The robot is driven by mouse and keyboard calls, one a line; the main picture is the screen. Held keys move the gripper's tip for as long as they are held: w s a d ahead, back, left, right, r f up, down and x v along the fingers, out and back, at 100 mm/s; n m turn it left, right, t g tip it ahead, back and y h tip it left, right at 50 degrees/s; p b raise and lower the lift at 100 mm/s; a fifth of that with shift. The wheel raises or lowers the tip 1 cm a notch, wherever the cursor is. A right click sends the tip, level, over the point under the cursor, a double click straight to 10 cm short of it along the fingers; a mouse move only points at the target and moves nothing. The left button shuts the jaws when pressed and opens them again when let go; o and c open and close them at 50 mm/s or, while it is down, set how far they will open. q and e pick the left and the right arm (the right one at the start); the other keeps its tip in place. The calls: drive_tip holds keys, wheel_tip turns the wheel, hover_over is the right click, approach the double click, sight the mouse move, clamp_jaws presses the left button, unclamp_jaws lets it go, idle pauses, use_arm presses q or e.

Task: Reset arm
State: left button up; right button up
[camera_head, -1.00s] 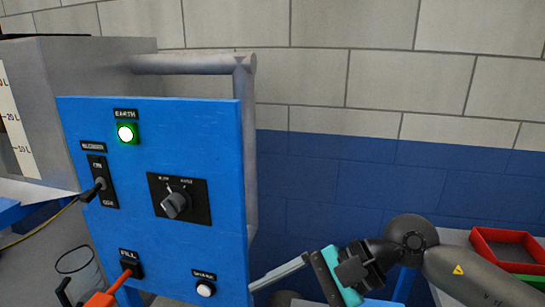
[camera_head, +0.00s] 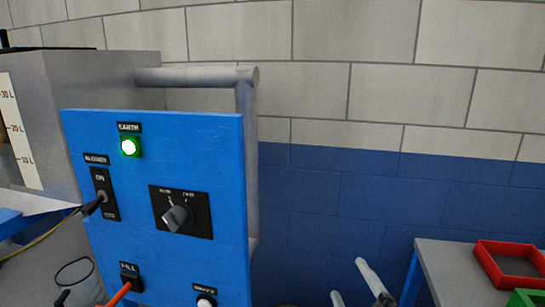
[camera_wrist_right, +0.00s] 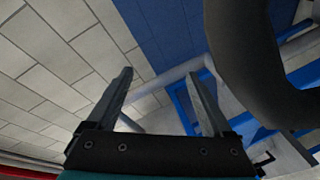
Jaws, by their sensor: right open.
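My right gripper (camera_head: 348,279) shows at the bottom edge of the head view, to the right of the blue panel (camera_head: 215,145). Only the ends of its two grey fingers show there, pointing up. In the right wrist view the gripper (camera_wrist_right: 160,74) is open, with nothing between its fingers. My left gripper is not in view.
A grey tank (camera_head: 100,75) stands behind the panel. A grey pipe (camera_head: 195,76) runs from it and bends down beside the panel. A grey table (camera_head: 450,262) at the right holds a red tray (camera_head: 497,269) and a green tray (camera_head: 520,298).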

drive_tip(key=s+d+f+m+g, duration=0.2)
drive_tip(key=s+f+m+g, duration=1)
drive_tip(key=s+f, duration=0.85)
drive_tip(key=s+f+n+g, duration=0.1)
drive_tip(key=s+f, duration=0.1)
drive_tip(key=f, duration=0.9)
drive_tip(key=s+f+n+g, duration=0.1)
drive_tip(key=s+f, duration=0.1)
drive_tip(key=f, duration=0.9)
drive_tip(key=s+d+f+g, duration=0.1)
drive_tip(key=s+d+f, duration=0.2)
drive_tip(key=s+f, duration=0.9)
drive_tip(key=shift+s+h, duration=0.4)
drive_tip(key=shift+s, duration=0.85)
drive_tip(key=shift+d, duration=0.1)
